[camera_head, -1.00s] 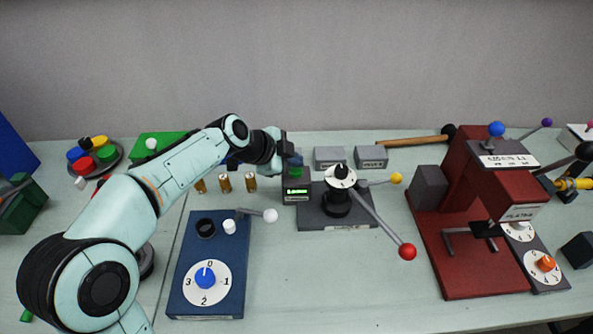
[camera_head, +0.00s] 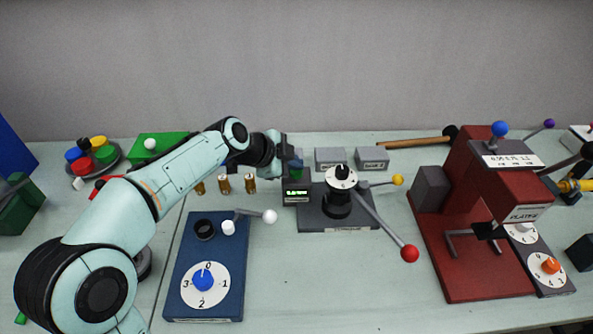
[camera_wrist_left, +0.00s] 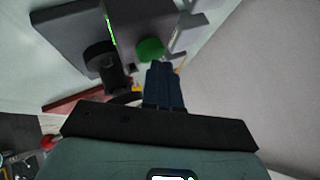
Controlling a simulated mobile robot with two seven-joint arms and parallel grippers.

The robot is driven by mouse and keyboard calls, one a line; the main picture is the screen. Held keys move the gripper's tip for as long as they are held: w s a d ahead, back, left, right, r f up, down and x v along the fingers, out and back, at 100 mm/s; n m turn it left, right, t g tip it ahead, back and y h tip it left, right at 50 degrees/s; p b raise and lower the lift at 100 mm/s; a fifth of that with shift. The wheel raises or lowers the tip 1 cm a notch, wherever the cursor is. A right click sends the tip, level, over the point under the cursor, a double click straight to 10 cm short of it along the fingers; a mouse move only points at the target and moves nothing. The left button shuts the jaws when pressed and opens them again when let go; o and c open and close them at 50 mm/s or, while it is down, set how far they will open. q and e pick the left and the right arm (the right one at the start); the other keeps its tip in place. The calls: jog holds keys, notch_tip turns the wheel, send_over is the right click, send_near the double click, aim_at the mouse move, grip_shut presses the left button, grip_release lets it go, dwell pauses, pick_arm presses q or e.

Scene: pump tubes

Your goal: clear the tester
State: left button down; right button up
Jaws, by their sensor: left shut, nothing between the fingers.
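The tester appears to be the dark grey unit (camera_head: 297,211) with a lit green display (camera_head: 296,193) in the middle of the bench; the display's text is too small to read. A green button (camera_head: 296,176) sits on its top, behind the display. It also shows in the left wrist view as a round green cap (camera_wrist_left: 149,50). My left gripper (camera_head: 294,163) is shut and empty at the button. In the wrist view its dark blue fingertips (camera_wrist_left: 164,70) overlap the cap's edge; I cannot tell whether they touch it. My right gripper is not in view.
Beside the display stands a black post with a white dial (camera_head: 341,177) and a red-knobbed lever (camera_head: 410,253). Several brass cylinders (camera_head: 224,184), a blue dial box (camera_head: 205,265) and two grey blocks (camera_head: 372,158) are near. A red press (camera_head: 470,260) stands right.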

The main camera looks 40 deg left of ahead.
aim_at(293, 173)
pick_arm(q)
jog(key=shift+f+b, duration=0.6)
jog(key=shift+f, duration=0.05)
dwell(0.6)
jog(key=shift+r, duration=0.1)
jog(key=shift+r+p, duration=0.65)
jog(key=shift+r, duration=0.35)
jog(key=shift+r, duration=0.15)
notch_tip(293, 173, up, 5)
jog(key=p, duration=0.3)
jog(key=shift+p, duration=0.3)
